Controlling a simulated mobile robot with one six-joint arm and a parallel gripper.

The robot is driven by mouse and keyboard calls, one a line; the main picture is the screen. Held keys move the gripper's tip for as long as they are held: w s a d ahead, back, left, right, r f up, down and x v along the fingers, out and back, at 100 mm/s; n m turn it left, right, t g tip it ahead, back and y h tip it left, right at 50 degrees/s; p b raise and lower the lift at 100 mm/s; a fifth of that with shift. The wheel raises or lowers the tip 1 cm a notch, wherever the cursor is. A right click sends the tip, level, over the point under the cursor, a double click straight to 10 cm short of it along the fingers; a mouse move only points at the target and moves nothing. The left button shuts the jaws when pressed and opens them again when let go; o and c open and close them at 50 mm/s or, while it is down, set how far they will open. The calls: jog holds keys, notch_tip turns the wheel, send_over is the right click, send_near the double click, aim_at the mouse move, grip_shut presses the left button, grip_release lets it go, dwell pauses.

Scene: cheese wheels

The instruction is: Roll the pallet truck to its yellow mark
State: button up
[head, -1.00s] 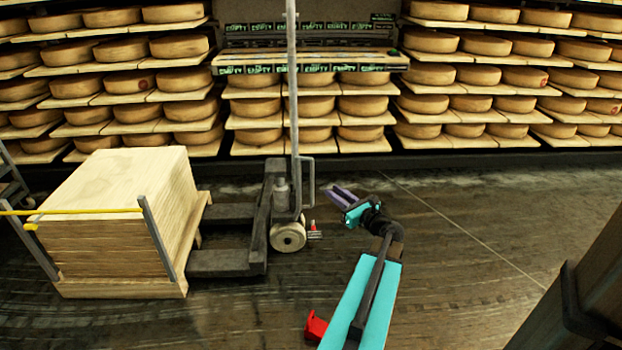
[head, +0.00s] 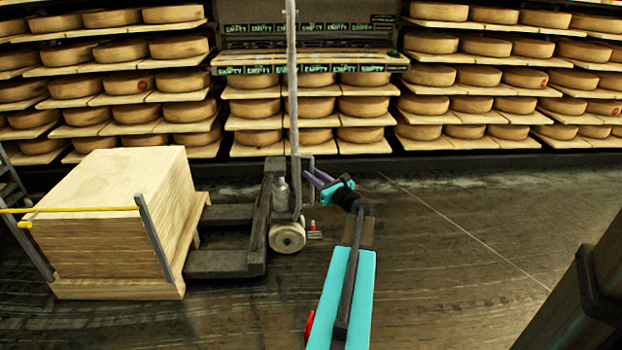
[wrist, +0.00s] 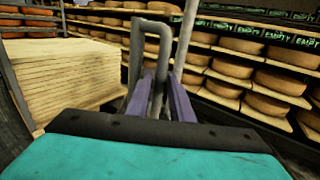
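The dark grey pallet truck (head: 258,235) stands on the floor left of centre in the head view, with its forks pointing left toward a stack of boards. Its upright carries a grey loop handle (head: 308,180), which also shows in the wrist view (wrist: 164,35). My gripper (head: 310,176) is at this handle. In the wrist view its two purple fingers (wrist: 164,85) are apart, with a handle bar between them; I see no clear grip on it. I see no yellow mark on the floor.
A pale board stack (head: 110,215) stands at the left, with a yellow bar (head: 80,210) across a grey frame in front. Shelves of cheese wheels (head: 310,107) line the back. A dark post (head: 585,285) is at the right. The floor (head: 450,240) right of the truck is clear.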

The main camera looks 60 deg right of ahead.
jog(key=shift+w+d, duration=0.15)
jog(key=shift+w, duration=0.3)
